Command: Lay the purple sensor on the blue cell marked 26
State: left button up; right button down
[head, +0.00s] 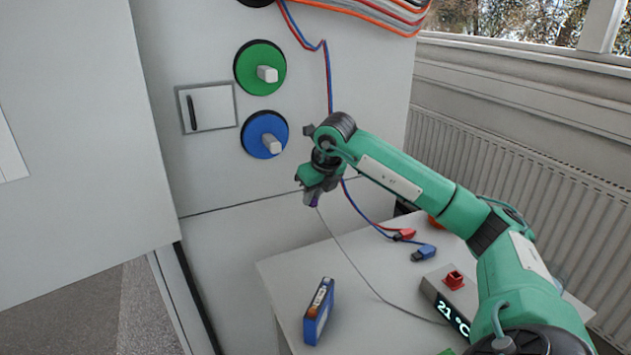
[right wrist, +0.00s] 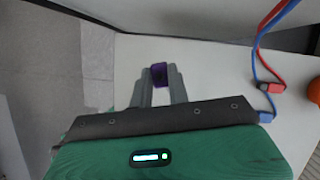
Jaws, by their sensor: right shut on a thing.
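My right gripper (head: 313,193) is shut on the purple sensor (head: 314,201) and holds it in the air above the table's back left part. In the right wrist view the purple sensor (right wrist: 159,75) sits between the two grey fingertips. The blue cell (head: 318,313) stands upright on the table, below the gripper and apart from it. The cell does not show in the right wrist view. My left gripper is not in view.
A thin wire runs from near the sensor to a box with a 21 °C display (head: 452,312) on the white table (head: 285,268). Red (head: 404,235) and blue (head: 424,252) clips lie behind. A cabinet with green (head: 250,58) and blue (head: 256,127) knobs stands behind the gripper.

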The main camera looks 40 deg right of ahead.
jog(key=s+a+f+n+g+y+p, duration=0.2)
jog(key=s+a+n+y+p, duration=0.3)
jog(key=n+p, duration=0.7)
jog(key=n+g+p, duration=0.4)
jog(key=n+p, duration=0.7)
jog(key=n, duration=0.1)
send_over(318, 300)
jog(key=d, duration=0.1)
jog(key=f, duration=0.1)
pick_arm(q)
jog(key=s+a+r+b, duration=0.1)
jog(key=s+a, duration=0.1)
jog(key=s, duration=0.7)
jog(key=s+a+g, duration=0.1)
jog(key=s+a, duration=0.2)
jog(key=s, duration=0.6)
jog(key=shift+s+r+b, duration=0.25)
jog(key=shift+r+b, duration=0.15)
pick_arm(e)
jog(key=shift+h, duration=0.4)
jog(key=shift+w+d+f, duration=0.1)
jog(key=shift+w+f, duration=0.1)
jog(key=shift+f, duration=1.3)
jog(key=shift+w+d+f, duration=0.1)
jog(key=shift+w+f, duration=0.05)
jog(key=shift+f, duration=1.3)
pick_arm(q)
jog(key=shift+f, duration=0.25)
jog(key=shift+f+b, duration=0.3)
jog(key=shift+b, duration=0.25)
